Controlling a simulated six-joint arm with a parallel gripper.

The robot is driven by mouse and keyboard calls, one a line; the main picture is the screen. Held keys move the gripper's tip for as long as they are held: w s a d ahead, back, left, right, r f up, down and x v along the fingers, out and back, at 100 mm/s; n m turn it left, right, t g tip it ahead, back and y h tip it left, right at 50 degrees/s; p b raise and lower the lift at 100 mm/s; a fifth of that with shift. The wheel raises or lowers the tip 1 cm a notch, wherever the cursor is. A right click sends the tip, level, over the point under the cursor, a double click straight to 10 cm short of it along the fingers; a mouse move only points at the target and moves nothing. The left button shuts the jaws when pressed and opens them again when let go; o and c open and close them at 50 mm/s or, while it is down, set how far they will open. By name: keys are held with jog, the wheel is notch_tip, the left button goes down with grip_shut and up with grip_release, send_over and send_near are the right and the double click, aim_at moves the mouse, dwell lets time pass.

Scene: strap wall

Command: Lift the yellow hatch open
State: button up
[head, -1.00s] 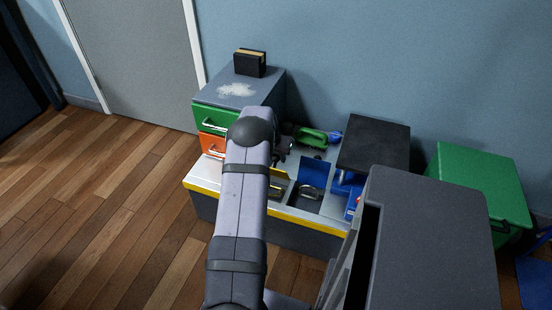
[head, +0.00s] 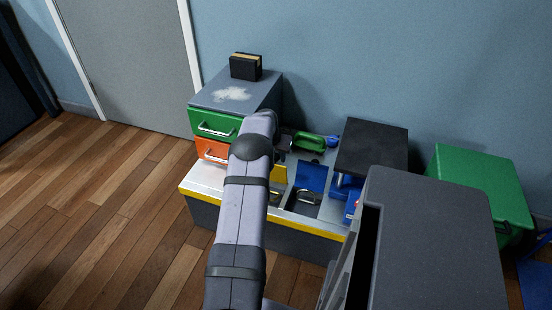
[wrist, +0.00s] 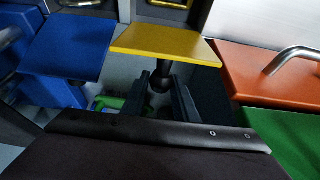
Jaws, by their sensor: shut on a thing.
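The yellow hatch (wrist: 165,42) is a flat panel at the top middle of the wrist view. In the head view the yellow hatch (head: 279,173) stands raised beside my arm, partly hidden by it. My gripper (wrist: 160,84) has a finger on each side of a dark round knob (wrist: 160,80) at the hatch's near edge and is shut on it. The exact contact is dark and hard to see. In the head view my arm hides the gripper.
A blue hatch (head: 312,177) stands open right of the yellow one, over a dark compartment (head: 302,202). Green (head: 214,125) and orange (head: 212,149) drawers with handles are to the left. A green-handled thing (head: 309,142) lies behind. A black slab (head: 371,147) stands right.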

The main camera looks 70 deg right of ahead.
jog(key=shift+f, duration=0.15)
jog(key=shift+d+f+b, duration=0.55)
jog(key=shift+d+b, duration=0.05)
jog(key=shift+b, duration=0.3)
jog(key=shift+d+f+b, duration=0.1)
jog(key=shift+d+b, duration=0.2)
jog(key=o, duration=0.9)
jog(key=shift+o, duration=0.2)
jog(key=shift+r, duration=0.35)
notch_tip(320, 180, up, 9)
jog(key=p, duration=0.7)
jog(key=shift+f+p, duration=0.1)
jog(key=shift+p, duration=0.3)
